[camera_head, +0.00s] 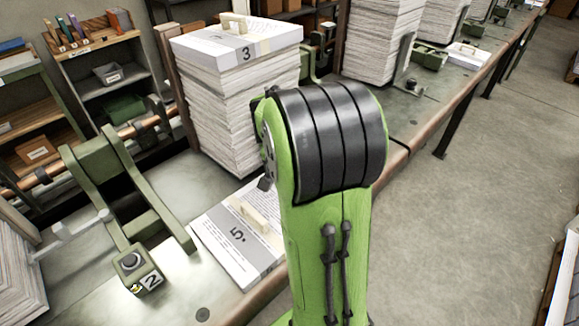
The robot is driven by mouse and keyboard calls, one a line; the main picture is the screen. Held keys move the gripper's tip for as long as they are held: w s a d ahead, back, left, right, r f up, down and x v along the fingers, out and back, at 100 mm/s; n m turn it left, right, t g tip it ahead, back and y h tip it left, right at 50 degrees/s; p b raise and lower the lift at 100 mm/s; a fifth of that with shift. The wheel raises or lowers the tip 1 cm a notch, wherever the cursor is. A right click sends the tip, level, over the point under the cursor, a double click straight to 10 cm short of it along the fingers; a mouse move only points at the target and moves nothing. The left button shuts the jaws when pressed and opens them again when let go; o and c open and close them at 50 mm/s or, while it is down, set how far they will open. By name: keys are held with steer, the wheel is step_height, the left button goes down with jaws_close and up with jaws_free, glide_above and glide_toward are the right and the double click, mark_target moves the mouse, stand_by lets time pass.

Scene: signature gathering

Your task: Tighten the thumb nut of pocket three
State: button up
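The thumb nut of pocket three cannot be made out; my green and black arm covers the middle of the bench. A tall paper stack (228,115) with a white bundle marked 3 (238,48) on top stands left of my arm. Nearer, a green block marked 2 (138,270) carries a dark round knob (131,261) at the end of a green frame. My gripper does not show.
The metal bench (205,285) runs from lower left to upper right, with more paper stacks (378,45) and green fittings (430,55) along it. Shelves (105,70) stand behind at the left. Bare concrete floor (480,190) lies to the right.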

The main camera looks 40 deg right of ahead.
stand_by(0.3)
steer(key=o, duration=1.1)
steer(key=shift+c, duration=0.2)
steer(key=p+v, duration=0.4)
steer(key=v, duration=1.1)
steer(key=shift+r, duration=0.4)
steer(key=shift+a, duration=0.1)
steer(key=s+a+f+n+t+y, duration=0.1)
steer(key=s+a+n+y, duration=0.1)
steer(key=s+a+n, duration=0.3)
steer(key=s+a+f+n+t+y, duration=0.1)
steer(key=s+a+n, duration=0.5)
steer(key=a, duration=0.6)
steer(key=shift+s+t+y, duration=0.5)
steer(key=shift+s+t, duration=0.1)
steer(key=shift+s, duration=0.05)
